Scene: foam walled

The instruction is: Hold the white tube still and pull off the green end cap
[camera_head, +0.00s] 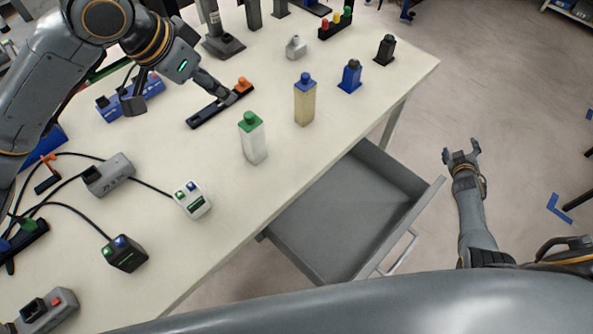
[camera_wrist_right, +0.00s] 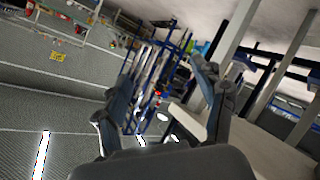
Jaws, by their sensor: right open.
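The white tube (camera_head: 255,147) stands upright on the pale table in the head view, near the edge above the open drawer. Its green end cap (camera_head: 249,121) is seated on top. My left gripper (camera_head: 178,100) is over the table to the upper left of the tube, fingers spread wide and apart from the tube. One finger overlaps a dark bar with an orange knob; I cannot tell whether they touch. My right gripper (camera_head: 461,150) is open and empty, off the table to the right, over the floor. The right wrist view shows its two fingers (camera_wrist_right: 165,105) apart, with no tube between them.
A yellowish bottle with a blue cap (camera_head: 304,103) stands right of the tube. The dark bar (camera_head: 207,113) lies behind it. A white two-button box (camera_head: 192,200) is at its lower left. The open grey drawer (camera_head: 335,215) juts out below the table edge. Cables cross the left side.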

